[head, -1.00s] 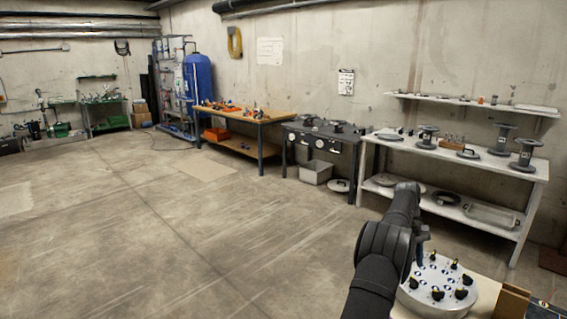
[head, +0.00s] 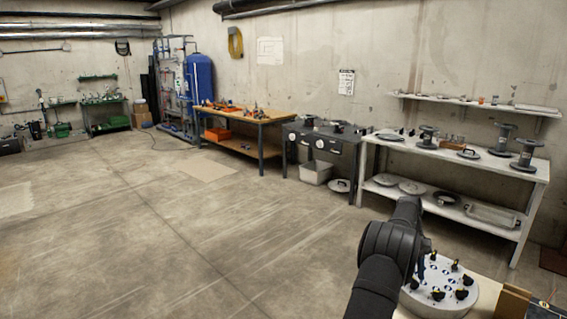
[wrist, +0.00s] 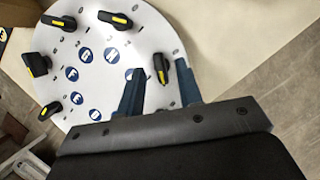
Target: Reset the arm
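My gripper (wrist: 159,70) is open in the wrist view, its two blue fingers spread apart with nothing held between them. A black knob with a yellow stripe (wrist: 161,68) shows between the fingertips, with no clear contact. The knob sits on a round white plate (wrist: 100,65) that carries several more black knobs and blue round marks. In the head view the round plate (head: 424,301) is at the lower right, with my arm beside and over its left part. My gripper is mostly hidden there behind my arm.
The round plate stands on a pale worktop (head: 486,303) with a brown box (head: 512,303) at its right. A white bench (head: 455,163) with flanged pipe pieces is behind. A dark bench (head: 325,138) and a wooden-topped bench (head: 243,113) stand farther left. The floor at left is clear.

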